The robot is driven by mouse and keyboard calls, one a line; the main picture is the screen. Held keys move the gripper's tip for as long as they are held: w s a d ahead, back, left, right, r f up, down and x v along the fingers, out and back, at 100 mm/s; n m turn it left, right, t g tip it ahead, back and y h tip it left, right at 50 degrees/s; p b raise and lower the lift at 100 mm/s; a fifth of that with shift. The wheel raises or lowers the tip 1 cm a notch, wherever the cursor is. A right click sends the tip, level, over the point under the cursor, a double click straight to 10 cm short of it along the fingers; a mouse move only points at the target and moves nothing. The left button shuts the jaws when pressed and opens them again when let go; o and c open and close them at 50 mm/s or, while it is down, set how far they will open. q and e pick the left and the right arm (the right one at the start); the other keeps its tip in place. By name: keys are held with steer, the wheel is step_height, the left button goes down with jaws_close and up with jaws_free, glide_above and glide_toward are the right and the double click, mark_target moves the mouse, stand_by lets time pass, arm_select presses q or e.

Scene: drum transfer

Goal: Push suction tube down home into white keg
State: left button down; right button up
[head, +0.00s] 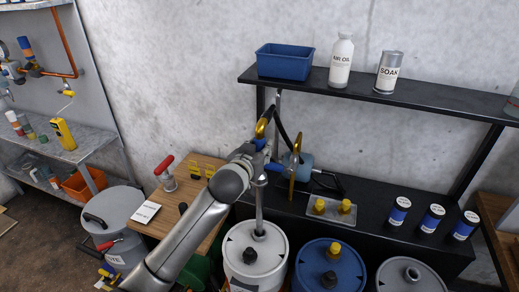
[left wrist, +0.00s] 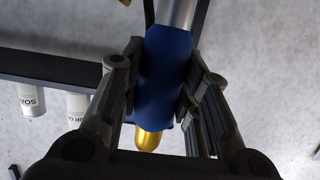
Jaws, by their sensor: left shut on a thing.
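The suction tube (head: 259,205) is a grey upright pipe with a blue sleeve, a gold bent fitting and a black hose at its top. Its lower end meets the opening in the lid of the white keg (head: 250,268); how deep it sits inside is hidden. My left gripper (head: 262,165) is shut on the tube's blue sleeve, well above the keg. In the left wrist view the fingers press both sides of the blue sleeve (left wrist: 168,75), with grey pipe on one side and a gold tip on the other. My right gripper is not in view.
A blue keg (head: 325,270) with a yellow cap and a grey keg (head: 405,278) stand to the right. Behind are a dark bench with a tray (head: 331,211) of yellow caps, and a shelf (head: 420,100). A wooden table (head: 190,192) stands left of the arm.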

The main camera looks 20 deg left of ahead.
mark_target(258, 212)
arm_select(q)
steer(key=shift+w+f+b, duration=0.1)
steer(key=shift+f+b, duration=7.85)
steer(key=shift+f, duration=4.8)
steer(key=shift+f+b, duration=0.35)
steer(key=shift+b, duration=0.05)
steer(key=shift+f, duration=0.15)
